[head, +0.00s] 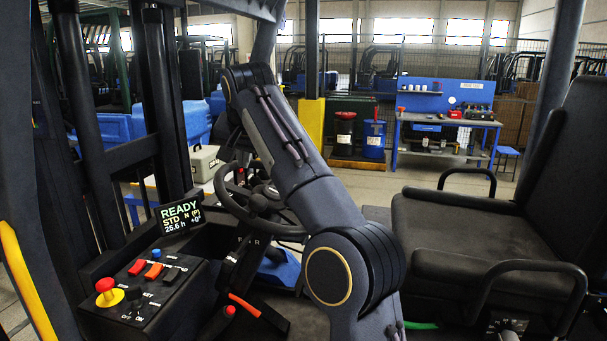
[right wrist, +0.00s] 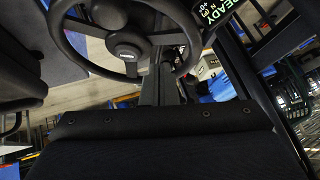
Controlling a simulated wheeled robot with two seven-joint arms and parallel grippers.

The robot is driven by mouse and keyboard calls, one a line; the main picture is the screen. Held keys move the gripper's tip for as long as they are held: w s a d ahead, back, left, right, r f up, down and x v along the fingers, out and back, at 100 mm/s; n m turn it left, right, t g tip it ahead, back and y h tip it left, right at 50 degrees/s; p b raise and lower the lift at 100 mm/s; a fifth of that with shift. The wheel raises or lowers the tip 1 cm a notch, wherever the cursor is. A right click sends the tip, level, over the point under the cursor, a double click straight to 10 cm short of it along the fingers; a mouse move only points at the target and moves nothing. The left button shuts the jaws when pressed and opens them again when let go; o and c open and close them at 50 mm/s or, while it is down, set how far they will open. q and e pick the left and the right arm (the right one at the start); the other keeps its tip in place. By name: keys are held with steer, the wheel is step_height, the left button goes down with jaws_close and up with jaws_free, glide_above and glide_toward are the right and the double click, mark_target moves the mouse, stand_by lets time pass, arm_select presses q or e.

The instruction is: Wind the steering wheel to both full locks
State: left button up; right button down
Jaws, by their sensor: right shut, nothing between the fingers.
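The black steering wheel (head: 262,212) stands left of centre in the head view, partly hidden behind my right arm. In the right wrist view the wheel (right wrist: 77,46) fills the upper left, with its round hub and spokes showing. My right gripper (right wrist: 164,62) is shut and empty; its fingers reach up beside the hub, overlapping the wheel's lower right part. I cannot tell whether they touch rim or spoke. The display (head: 180,214) reads READY, STD N (P), 25.6 h and +0°. My left gripper is not in view.
A console (head: 140,292) with a red stop button (head: 105,286) and switches stands left of the wheel. The black seat (head: 475,235) with armrests is on the right. Dark mast posts (head: 95,120) rise at the left. A blue workbench (head: 440,122) stands far behind.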

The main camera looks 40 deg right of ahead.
glide_above(239, 211)
step_height(239, 211, down, 6)
steer(key=shift+w+r, duration=0.15)
steer(key=shift+r, duration=0.1)
steer(key=shift+f, duration=0.35)
steer(key=s+d+f+b, duration=0.2)
steer(key=s+d+f, duration=0.5)
steer(key=s+d, duration=0.45)
steer(key=w+d+p, duration=0.2)
steer(key=w+d, duration=0.8)
steer(key=d, duration=0.5)
steer(key=shift+w+d+f, duration=0.15)
steer(key=shift+d+f, duration=0.2)
steer(key=shift+f, duration=0.05)
